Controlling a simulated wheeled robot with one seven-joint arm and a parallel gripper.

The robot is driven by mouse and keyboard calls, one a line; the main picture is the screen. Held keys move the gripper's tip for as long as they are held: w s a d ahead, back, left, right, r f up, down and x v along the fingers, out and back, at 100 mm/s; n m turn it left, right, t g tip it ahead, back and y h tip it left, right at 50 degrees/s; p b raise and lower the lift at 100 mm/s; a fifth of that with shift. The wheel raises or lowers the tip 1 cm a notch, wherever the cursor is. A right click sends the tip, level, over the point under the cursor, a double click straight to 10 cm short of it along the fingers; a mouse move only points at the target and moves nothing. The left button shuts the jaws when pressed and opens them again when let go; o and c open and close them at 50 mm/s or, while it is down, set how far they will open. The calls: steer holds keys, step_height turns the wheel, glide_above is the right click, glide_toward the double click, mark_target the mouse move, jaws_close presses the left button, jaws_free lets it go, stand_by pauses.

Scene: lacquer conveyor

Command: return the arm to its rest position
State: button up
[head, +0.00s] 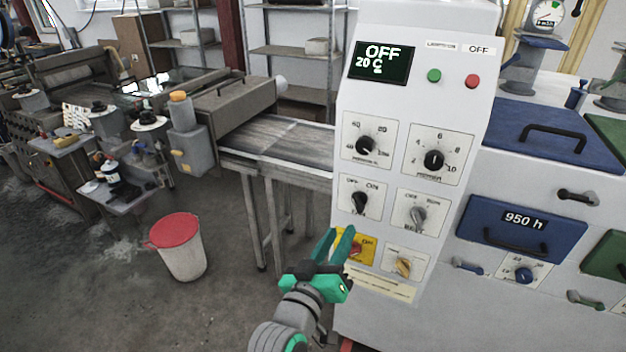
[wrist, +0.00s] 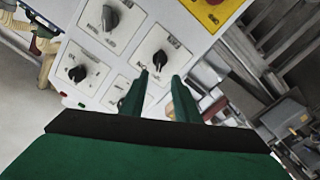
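My gripper (head: 338,233) has green fingers and is in front of the lower left of the white control cabinet (head: 405,95), beside the yellow switch plate (head: 368,243). It partly covers that plate and its red switch. In the wrist view my gripper (wrist: 159,76) is open, with a gap between its two fingers and nothing held. A black knob (wrist: 158,62) shows beyond the fingertips, apparently apart from them. The exact distance to the panel is hard to tell. My arm reaches up from the bottom of the head view.
The cabinet's display (head: 382,62) reads OFF and 20 C. Blue-lidded equipment (head: 550,135) stands at the right. A conveyor (head: 285,140) runs behind the cabinet. A white bin with a red lid (head: 178,245) stands at left; floor around it is mostly clear.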

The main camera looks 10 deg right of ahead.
steer(key=s+a+f+n+y, duration=0.1)
steer(key=s+a+f+y, duration=0.2)
steer(key=f, duration=0.4)
steer(key=s+a+f+n+t+y, duration=0.1)
steer(key=s+a+f+n+y, duration=0.15)
steer(key=s+f, duration=0.35)
steer(key=s+a+f+y, duration=0.2)
steer(key=s+a+f, duration=0.15)
steer(key=f, duration=0.45)
steer(key=s+a+f+m+y, duration=0.1)
steer(key=s+a+f, duration=0.1)
steer(key=s, duration=1)
steer(key=s+a+f+m+y, duration=0.1)
steer(key=s+a+m, duration=0.1)
steer(key=s, duration=0.9)
steer(key=shift+s+a+f+g, duration=0.15)
steer(key=shift+s+f+g, duration=0.15)
steer(key=shift+s+f, duration=0.1)
steer(key=shift+w, duration=0.15)
